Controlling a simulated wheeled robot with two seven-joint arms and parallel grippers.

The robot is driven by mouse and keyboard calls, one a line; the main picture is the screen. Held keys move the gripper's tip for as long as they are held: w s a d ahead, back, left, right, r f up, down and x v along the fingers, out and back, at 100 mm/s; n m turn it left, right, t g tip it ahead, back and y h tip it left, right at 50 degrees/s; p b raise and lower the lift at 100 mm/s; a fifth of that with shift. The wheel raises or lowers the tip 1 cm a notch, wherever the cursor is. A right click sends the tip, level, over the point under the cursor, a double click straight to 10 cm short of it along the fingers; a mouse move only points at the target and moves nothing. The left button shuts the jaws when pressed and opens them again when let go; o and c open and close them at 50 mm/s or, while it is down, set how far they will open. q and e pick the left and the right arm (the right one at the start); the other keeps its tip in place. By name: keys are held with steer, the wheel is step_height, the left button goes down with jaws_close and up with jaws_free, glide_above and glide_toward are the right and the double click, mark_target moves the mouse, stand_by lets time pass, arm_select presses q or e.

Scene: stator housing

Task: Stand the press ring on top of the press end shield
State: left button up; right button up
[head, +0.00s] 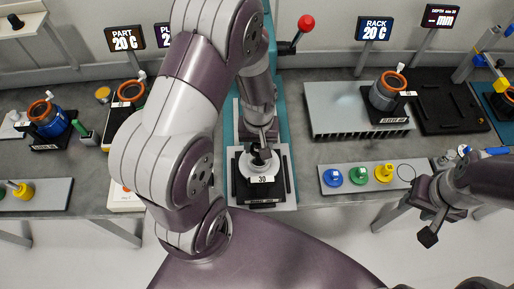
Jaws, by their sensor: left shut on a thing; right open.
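The press end shield seems to be the pale round part (246,168) on the black fixture marked 30 (262,194), under the press in the middle. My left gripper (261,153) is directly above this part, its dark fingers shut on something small. I cannot make out the held thing clearly; it may be the press ring, and the fingers hide most of it. I cannot tell whether it touches the pale part. My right gripper (430,226) is open and empty at the lower right, in front of the table edge.
A press lever with a red knob (306,23) sticks out at the top. A grey tray (330,190) to the right holds blue, green and yellow pieces. Behind it are a ribbed rack (335,105) and a housing (383,94). My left arm covers the left-centre.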

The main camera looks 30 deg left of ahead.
arm_select(q)
steer(key=f, duration=0.2)
steer(key=f+p, duration=0.1)
steer(key=shift+w+d+f, duration=0.1)
steer(key=shift+d+f, duration=0.25)
steer(key=shift+f, duration=0.15)
steer(key=shift+a, duration=0.25)
steer(key=shift+f+b, duration=0.15)
steer(key=shift+b, duration=0.15)
steer(key=o, duration=1.2)
steer(key=shift+d, duration=0.1)
steer(key=shift+o, duration=0.3)
arm_select(e)
steer(key=shift+w+d+r, duration=0.15)
steer(key=shift+d+r, duration=0.15)
steer(key=shift+d, duration=0.05)
